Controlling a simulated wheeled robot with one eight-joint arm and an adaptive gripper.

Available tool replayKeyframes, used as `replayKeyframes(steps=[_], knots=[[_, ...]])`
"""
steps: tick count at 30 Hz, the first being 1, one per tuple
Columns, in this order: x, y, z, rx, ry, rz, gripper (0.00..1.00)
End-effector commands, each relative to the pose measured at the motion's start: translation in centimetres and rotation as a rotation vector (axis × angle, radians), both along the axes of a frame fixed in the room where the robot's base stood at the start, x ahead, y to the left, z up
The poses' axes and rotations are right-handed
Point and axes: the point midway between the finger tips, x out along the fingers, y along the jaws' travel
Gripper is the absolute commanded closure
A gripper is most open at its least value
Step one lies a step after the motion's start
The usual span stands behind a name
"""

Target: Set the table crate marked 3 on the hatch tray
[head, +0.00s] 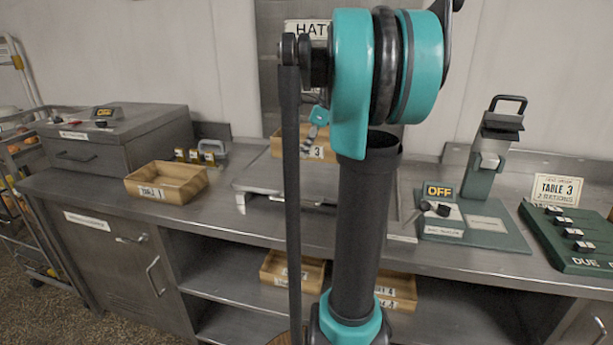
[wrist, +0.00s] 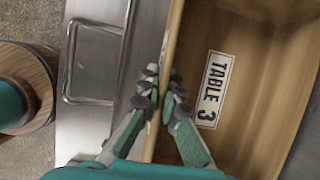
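I cannot tell whether the crate touches the tray.
A crate marked 1 (head: 166,183) stands left on the counter. Two more crates, one here (head: 290,270) and one marked 4 (head: 398,290), sit on the shelf below.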

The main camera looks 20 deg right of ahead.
Motion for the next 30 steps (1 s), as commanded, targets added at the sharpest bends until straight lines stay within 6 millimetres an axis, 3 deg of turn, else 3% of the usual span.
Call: replayKeyframes(steps=[6,18,30], knots=[[0.0,0.0,-4.4,0.000,0.000,0.000,1.00],[0.1,0.0,-8.5,0.000,0.000,0.000,1.00],[0.0,0.0,-9.5,0.000,0.000,0.000,1.00]])
